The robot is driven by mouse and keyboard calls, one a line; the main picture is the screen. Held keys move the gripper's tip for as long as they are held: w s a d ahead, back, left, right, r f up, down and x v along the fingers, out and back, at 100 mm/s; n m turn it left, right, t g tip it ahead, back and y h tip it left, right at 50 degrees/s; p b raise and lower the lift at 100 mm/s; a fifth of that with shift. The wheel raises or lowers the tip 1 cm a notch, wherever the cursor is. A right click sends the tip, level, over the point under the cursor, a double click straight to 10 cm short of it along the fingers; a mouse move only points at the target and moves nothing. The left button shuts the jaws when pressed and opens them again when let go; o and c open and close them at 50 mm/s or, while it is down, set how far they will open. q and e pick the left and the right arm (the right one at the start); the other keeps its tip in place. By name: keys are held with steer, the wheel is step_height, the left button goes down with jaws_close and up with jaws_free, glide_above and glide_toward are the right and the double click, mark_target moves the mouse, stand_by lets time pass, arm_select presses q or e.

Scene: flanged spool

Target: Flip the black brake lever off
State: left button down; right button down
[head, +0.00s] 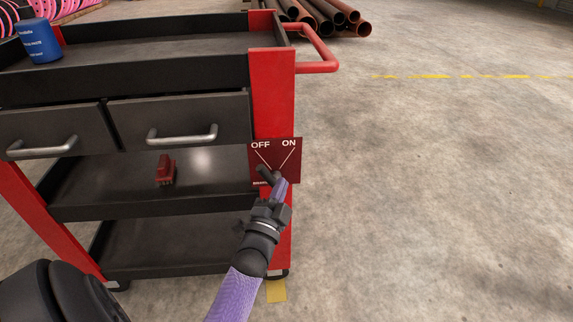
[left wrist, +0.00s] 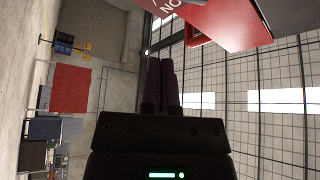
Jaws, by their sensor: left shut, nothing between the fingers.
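The dark red brake plate (head: 291,163) is on the cart's front right post, with OFF at its upper left and ON at its upper right. A white line runs from each word toward the pivot. The black lever (head: 264,171) shows as a short dark stub leaning left, on the OFF side; my fingers partly hide its base. My left gripper (head: 280,184) is shut and empty, just right of and below the lever; I cannot tell whether they touch. My right gripper is out of view.
The red and black cart (head: 273,95) has two drawers, and a red handle (head: 325,55) juts out at its upper right. A blue can (head: 40,42) stands on top; a small red object (head: 166,170) lies on the middle shelf. Floor to the right is clear.

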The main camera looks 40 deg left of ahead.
arm_select(q)
steer(key=p+v, duration=0.1)
steer(key=v, duration=0.5)
stand_by(0.3)
